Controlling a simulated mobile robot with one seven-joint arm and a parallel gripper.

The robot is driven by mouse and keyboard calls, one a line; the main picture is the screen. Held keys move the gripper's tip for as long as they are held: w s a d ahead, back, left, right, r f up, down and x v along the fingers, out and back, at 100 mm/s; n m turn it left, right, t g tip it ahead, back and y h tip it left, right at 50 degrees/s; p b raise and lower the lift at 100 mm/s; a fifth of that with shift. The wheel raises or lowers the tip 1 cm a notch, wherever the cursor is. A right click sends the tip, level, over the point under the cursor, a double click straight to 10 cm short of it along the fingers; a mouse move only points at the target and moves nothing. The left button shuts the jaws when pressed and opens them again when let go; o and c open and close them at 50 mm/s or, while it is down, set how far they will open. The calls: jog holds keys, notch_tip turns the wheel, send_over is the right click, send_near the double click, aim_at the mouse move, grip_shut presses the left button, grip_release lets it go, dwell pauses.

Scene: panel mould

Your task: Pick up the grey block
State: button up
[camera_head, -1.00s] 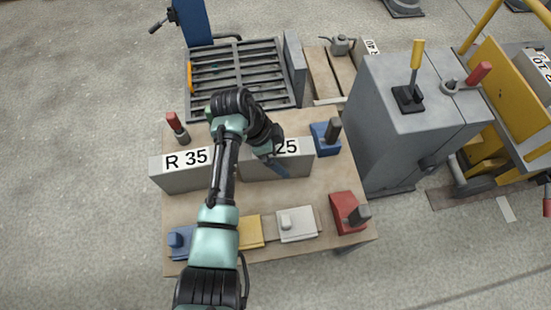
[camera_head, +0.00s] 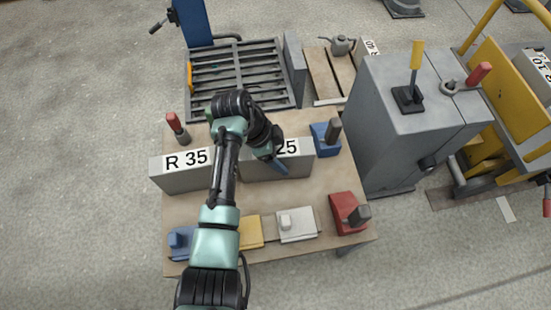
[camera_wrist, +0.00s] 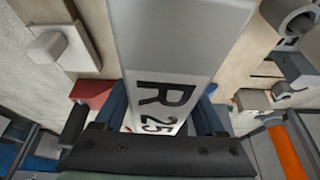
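A grey block marked R 25 (camera_head: 297,163) stands upright on the table, partly hidden by my arm. Its label also shows in the wrist view (camera_wrist: 165,95). A second grey block, marked R 35 (camera_head: 180,178), stands to its left. A light grey piece with a knob (camera_head: 304,227) lies at the table's front. My gripper (camera_head: 278,165) is at the R 25 block, with one blue finger showing against its near face. In the wrist view the fingers (camera_wrist: 162,112) lie on either side of that block and appear apart from it. The fingertips are hidden.
The wooden table (camera_head: 190,212) also carries a blue holder (camera_head: 320,143), a red holder (camera_head: 343,212), a yellow piece (camera_head: 250,233) and a blue piece (camera_head: 178,241). A grey cabinet (camera_head: 395,130) stands close on the right. A slatted rack (camera_head: 225,80) is behind.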

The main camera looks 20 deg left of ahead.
grip_shut()
jog(key=shift+r, duration=0.15)
